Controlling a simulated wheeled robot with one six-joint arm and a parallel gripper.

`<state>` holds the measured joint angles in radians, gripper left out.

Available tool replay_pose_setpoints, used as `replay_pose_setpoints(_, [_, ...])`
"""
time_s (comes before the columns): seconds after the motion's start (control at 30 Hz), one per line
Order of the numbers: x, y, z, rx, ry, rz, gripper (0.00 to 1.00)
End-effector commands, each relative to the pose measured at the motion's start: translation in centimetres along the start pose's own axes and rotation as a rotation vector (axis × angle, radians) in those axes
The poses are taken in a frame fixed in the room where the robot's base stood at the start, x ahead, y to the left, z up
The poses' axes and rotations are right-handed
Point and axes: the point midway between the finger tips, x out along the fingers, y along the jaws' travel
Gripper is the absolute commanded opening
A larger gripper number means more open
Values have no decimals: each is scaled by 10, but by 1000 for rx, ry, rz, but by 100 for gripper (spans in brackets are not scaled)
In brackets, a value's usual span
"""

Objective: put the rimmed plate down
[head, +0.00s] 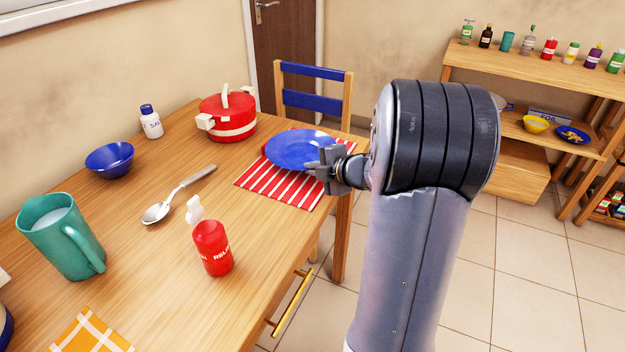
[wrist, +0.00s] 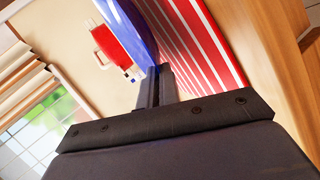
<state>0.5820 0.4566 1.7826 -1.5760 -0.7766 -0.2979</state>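The blue rimmed plate (head: 296,146) is over the red-and-white striped mat (head: 275,188) near the table's right edge. My gripper (head: 327,166) is at the plate's near right rim, with its fingers close together on it. In the wrist view the fingers (wrist: 157,86) meet at the edge of the plate (wrist: 126,24), beside the striped mat (wrist: 208,45). I cannot tell whether the plate's underside touches the mat; the plate hides the mat's far part.
A red pot (head: 228,118) stands behind the plate to the left. A spoon (head: 178,195), a red bottle (head: 212,248), a blue bowl (head: 110,158) and a teal pitcher (head: 62,236) are further left. A chair (head: 314,92) stands behind the table's edge. Bare tabletop lies left of the mat.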

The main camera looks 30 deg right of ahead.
Motion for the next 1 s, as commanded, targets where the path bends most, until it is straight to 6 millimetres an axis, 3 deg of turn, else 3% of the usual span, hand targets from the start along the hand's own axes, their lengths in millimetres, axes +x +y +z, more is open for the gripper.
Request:
replay_pose_setpoints(0.03, [6, -11, 2, 2, 1, 0, 0])
replay_pose_setpoints(0.17, [10, -20, 4, -1, 1, 1, 0])
replay_pose_setpoints(0.57, [12, -23, 5, -1, 0, 2, 0])
replay_pose_setpoints(0.67, [12, -22, 5, -1, 0, 1, 11])
replay_pose_setpoints(1.0, [8, -18, 4, -1, -1, 1, 12])
